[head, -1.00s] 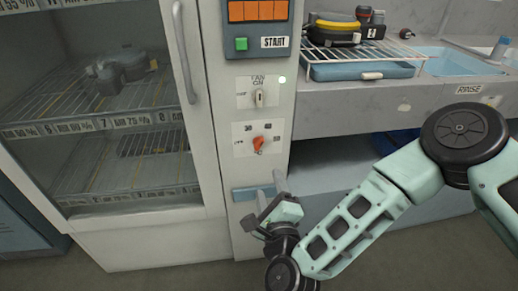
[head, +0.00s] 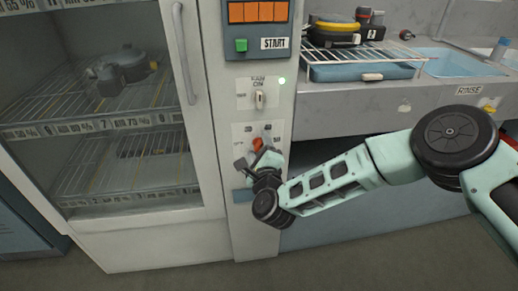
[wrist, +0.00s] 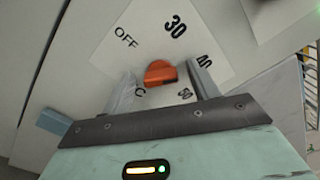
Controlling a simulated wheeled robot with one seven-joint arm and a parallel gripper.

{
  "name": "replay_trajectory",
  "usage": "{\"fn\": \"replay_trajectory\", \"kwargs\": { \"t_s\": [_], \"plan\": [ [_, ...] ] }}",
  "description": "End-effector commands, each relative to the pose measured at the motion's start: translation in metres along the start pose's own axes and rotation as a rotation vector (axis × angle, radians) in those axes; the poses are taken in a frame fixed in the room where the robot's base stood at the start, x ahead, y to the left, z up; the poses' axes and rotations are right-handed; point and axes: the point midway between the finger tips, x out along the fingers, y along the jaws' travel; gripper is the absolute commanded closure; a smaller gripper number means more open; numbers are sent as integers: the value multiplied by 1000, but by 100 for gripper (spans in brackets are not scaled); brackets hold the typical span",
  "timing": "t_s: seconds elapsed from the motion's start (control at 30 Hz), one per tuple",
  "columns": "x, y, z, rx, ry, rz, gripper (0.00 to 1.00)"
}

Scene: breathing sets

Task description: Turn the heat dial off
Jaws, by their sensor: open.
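The heat dial is an orange-red knob (head: 258,143) on a white plate low on the cabinet's control column. In the wrist view the knob (wrist: 160,73) sits at the middle of the plate (wrist: 140,35), with "OFF" at upper left, "30" at top and "40" at right. Other marks are partly covered by the fingers. My gripper (wrist: 160,88) is open, with one finger on each side below the knob. The knob shows between the fingertips. I cannot tell whether either finger touches it. In the head view my gripper (head: 256,160) partly covers the dial plate.
Above the dial is a fan switch (head: 260,100), then a green button (head: 241,45) beside a START label. A glass-door cabinet with a vertical handle (head: 185,55) stands left. A counter with a blue tray (head: 350,72) and a sink is at right.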

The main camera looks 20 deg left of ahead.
Motion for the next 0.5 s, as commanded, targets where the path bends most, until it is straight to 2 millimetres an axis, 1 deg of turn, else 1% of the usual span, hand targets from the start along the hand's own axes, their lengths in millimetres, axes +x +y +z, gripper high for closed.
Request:
{"fn": "replay_trajectory", "kwargs": {
  "t_s": [0.2,0.23,0.27,0.3,0.37,0.4,0.5],
  "plan": [
    [0,0,0,0,0,0,40],
    [0,0,0,0,0,0,46],
    [0,0,0,0,0,0,54],
    [0,0,0,0,0,0,65],
    [0,0,0,0,0,0,82],
    [0,0,0,0,0,0,85],
    [0,0,0,0,0,0,85]
  ]
}}
